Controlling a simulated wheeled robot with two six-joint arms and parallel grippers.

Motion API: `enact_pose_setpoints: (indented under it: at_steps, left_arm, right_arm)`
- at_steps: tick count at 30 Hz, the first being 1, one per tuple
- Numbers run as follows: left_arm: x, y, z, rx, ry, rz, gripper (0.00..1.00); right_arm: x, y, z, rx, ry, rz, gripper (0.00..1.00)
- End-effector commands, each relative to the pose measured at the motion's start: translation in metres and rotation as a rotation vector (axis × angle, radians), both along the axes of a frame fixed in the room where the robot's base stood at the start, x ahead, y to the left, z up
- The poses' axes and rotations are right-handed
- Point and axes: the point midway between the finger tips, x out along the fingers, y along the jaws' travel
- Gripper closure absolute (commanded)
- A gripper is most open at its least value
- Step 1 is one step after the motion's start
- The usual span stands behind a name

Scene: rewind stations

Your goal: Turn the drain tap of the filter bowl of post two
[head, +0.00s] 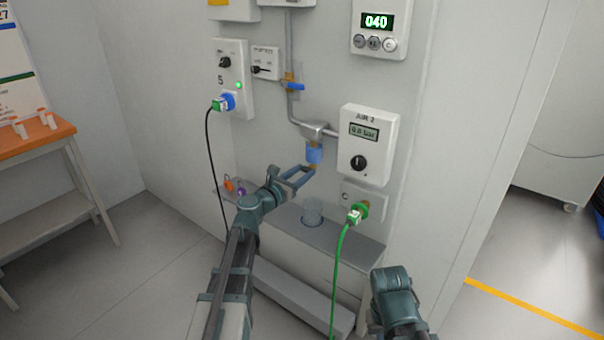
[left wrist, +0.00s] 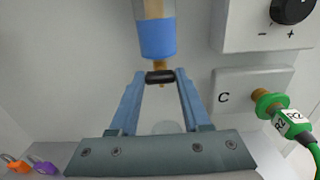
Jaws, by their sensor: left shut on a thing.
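The filter bowl (head: 314,153), with a blue lower part, hangs under a grey pipe fitting beside the AIR 2 box. It also shows at the top of the left wrist view (left wrist: 157,38). A brass stem comes out below it, with a dark drain tap (left wrist: 160,77) at its end. My left gripper (head: 307,172) is just under the bowl, its two blue fingers shut on the drain tap from either side. In the head view the tap is too small to make out. Of my right arm only a link shows at the lower right; its gripper is out of view.
A clear cup (head: 312,212) stands on the grey shelf (head: 350,244) below. The AIR 2 box (head: 369,147) is right of the bowl. A green plug (head: 355,213) sits in socket C. A blue-handled valve (head: 292,86) is above. Orange and purple padlocks are at the shelf's left.

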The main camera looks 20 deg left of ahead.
Motion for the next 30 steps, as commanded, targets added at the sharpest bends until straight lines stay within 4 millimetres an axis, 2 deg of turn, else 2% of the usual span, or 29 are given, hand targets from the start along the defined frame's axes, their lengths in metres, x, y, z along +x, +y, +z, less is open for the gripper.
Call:
enact_pose_setpoints:
  at_steps: [8,14,30]
  left_arm:
    - [-0.0002,0.0,-0.0001,0.016,-0.006,0.0,1.0]
    - [-0.0005,-0.0004,-0.0001,0.097,-0.035,0.0,1.0]
    - [-0.001,-0.0016,-0.0008,0.556,-0.202,0.0,1.0]
  right_arm:
    - [0.0,0.0,0.0,0.0,0.0,0.0,1.0]
    - [0.0,0.0,-0.0001,0.0,0.0,0.0,1.0]
    - [0.0,0.0,-0.0007,0.0,0.0,0.0,1.0]
